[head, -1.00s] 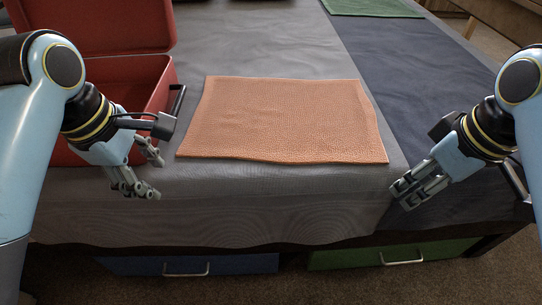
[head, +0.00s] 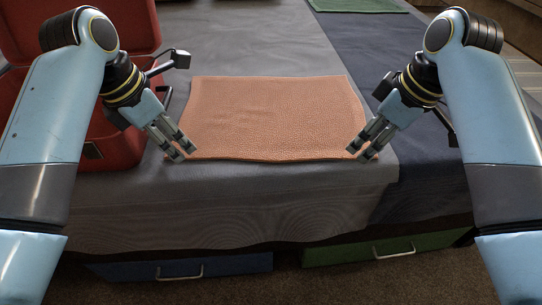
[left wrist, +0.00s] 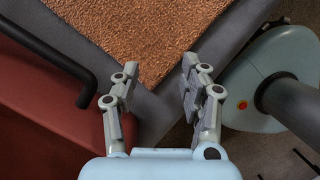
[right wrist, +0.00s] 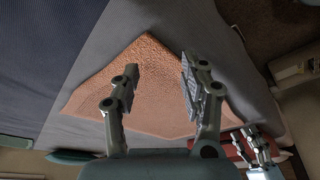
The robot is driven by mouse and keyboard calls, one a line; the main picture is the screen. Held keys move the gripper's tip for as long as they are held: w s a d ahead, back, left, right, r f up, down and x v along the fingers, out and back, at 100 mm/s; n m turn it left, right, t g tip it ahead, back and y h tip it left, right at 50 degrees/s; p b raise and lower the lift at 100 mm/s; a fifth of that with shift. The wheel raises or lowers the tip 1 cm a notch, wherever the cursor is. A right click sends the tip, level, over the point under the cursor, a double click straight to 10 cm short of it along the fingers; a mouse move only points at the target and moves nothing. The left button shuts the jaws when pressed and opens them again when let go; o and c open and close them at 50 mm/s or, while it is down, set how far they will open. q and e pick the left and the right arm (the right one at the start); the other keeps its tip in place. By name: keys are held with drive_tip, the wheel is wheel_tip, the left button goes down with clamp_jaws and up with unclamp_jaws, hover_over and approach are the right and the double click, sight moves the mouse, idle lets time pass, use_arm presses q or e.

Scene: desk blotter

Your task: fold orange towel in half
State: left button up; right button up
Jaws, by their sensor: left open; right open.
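The orange towel (head: 268,115) lies flat and spread out on the grey cloth-covered table. My left gripper (head: 182,154) is open and empty at the towel's near left corner. In the left wrist view the towel (left wrist: 140,35) lies just beyond the parted fingers (left wrist: 158,80). My right gripper (head: 363,149) is open at the towel's near right corner. In the right wrist view the towel (right wrist: 155,75) shows between and beyond the parted fingers (right wrist: 158,75). I cannot tell whether either gripper's fingertips touch the cloth.
An open red case (head: 110,135) stands close on the left, beside my left arm. A green cloth (head: 358,5) lies at the far right. A blue drawer (head: 130,268) and a green drawer (head: 340,255) are below the table's front edge. Grey table cloth behind the towel is clear.

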use_arm(q)
drive_tip(key=shift+f, duration=0.7)
use_arm(e)
drive_tip(key=shift+f, duration=0.7)
use_arm(q)
drive_tip(key=shift+f, duration=0.15)
use_arm(e)
drive_tip(key=shift+f, duration=0.15)
use_arm(q)
drive_tip(key=shift+s, duration=0.1)
drive_tip(key=c, duration=0.6)
use_arm(e)
drive_tip(key=shift+s, duration=0.1)
drive_tip(key=c, duration=0.6)
use_arm(q)
drive_tip(key=shift+f, duration=0.1)
clamp_jaws()
use_arm(e)
drive_tip(key=shift+f, duration=0.1)
clamp_jaws()
drive_tip(key=shift+d, duration=0.1)
